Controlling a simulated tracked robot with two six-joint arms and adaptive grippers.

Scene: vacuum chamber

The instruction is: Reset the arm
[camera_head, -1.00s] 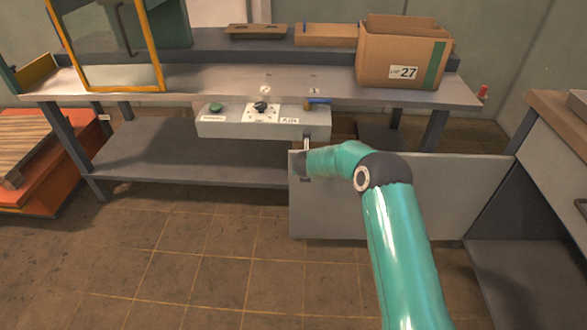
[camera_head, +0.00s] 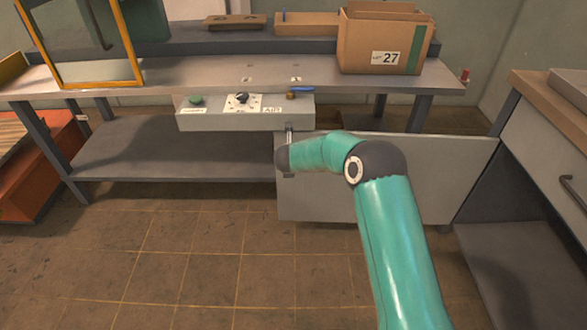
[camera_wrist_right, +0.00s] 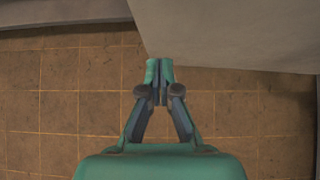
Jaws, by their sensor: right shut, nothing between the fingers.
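My right arm (camera_head: 392,230) reaches forward from the bottom of the head view and bends left at its elbow. Its far end is in front of the control box under the bench, by the left edge of a grey panel (camera_head: 420,175). In the wrist view my right gripper (camera_wrist_right: 160,68) is shut and empty, its fingertips together over the tiled floor. The same panel (camera_wrist_right: 230,30) shows just beyond and to the right of the fingertips. I cannot tell whether they touch it. My left gripper is not in view.
A bench (camera_head: 200,75) carries a cardboard box (camera_head: 385,45) marked 27 and a yellow-framed glass door (camera_head: 85,45). A control box (camera_head: 222,118) with a green button, a dial and a blue-handled valve hangs at its front. A cabinet (camera_head: 550,130) stands at the right. The floor (camera_head: 190,250) is clear.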

